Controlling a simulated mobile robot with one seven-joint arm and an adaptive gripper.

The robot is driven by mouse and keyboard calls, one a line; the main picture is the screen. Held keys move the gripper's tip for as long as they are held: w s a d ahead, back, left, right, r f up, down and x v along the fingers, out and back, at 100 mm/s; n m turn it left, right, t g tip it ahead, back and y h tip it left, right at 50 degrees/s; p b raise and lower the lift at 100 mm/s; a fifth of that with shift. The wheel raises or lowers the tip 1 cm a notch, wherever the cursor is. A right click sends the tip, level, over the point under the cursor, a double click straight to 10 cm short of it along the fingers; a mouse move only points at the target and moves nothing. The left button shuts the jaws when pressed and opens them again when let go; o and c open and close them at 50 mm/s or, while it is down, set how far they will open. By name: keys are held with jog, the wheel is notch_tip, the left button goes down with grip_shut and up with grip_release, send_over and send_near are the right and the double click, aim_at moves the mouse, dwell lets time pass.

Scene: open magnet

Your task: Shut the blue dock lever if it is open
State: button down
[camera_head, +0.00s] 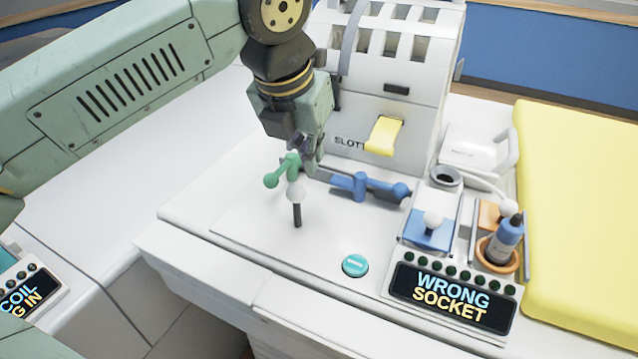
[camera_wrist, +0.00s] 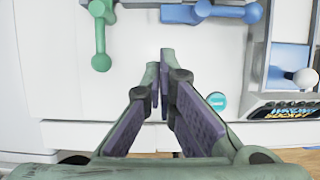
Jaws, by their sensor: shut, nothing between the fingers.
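The blue dock lever (camera_head: 360,187) lies flat on the white dock top, its arm pointing right to a round knob. It also shows at the top of the wrist view (camera_wrist: 203,8), with its knob at the right. I cannot tell from its pose alone whether it is open or shut. My gripper (camera_head: 306,165) is shut and empty, pointing down left of the blue lever and close to the green lever (camera_head: 271,180). In the wrist view my fingers (camera_wrist: 160,62) are together, below the blue lever and apart from it.
The green lever (camera_wrist: 101,62) points toward the front. A white ball on a dark stem (camera_head: 297,212) stands below my gripper. A teal button (camera_head: 355,265), a blue socket plate (camera_head: 428,238) and a "WRONG SOCKET" display (camera_head: 452,300) are to the right. The front top is mostly bare.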

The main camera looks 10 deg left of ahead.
jog(key=p+x, duration=0.1)
jog(key=x, duration=0.9)
jog(key=shift+d+p, duration=0.15)
jog(key=shift+p, duration=0.25)
